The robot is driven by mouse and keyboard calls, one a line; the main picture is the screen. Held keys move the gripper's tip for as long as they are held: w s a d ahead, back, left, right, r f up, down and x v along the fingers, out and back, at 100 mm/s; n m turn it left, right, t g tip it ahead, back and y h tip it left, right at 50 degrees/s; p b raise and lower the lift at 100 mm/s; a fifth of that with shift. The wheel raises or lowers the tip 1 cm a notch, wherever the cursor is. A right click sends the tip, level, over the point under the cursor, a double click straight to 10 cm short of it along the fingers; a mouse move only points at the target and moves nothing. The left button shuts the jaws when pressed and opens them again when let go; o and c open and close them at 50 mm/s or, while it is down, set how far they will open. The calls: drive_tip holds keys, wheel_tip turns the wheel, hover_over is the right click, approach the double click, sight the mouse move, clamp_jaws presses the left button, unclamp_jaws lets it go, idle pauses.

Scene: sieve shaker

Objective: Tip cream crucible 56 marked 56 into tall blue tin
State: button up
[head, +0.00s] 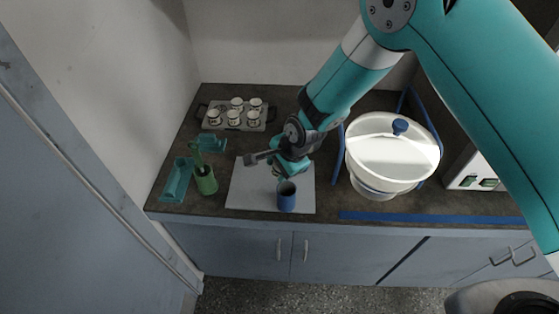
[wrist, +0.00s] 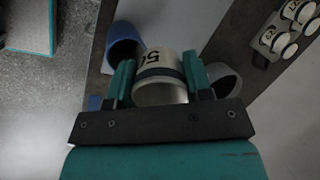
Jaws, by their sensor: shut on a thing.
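My gripper (wrist: 159,74) is shut on a cream crucible (wrist: 160,62) with a dark band and a black marking. The marking is only partly readable, with a 5 showing. In the head view my gripper (head: 287,168) is just above and behind the tall blue tin (head: 286,201), and the crucible is hard to make out there. The tin stands upright on a pale grey mat (head: 246,190). In the wrist view the tin (wrist: 122,42) is up and left of the crucible, apart from it. I cannot tell whether anything is leaving the crucible.
A tray (head: 215,124) with several cream crucibles stands at the back left. A green cup (head: 206,184) with tools and a teal tray (head: 176,180) are at the left. A large white sieve bowl (head: 385,160) in a blue frame stands at the right. The mat's left part is clear.

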drive_tip(key=shift+r+g+h+p, duration=0.3)
drive_tip(key=shift+g+h+p, duration=0.1)
drive_tip(key=shift+h+p, duration=0.25)
drive_tip(key=shift+s+d+g+h, duration=0.1)
drive_tip(key=shift+g+h, duration=0.4)
drive_tip(key=shift+h, duration=0.35)
drive_tip(key=shift+d+h, duration=0.1)
drive_tip(key=shift+h, duration=0.2)
drive_tip(key=shift+d, duration=0.1)
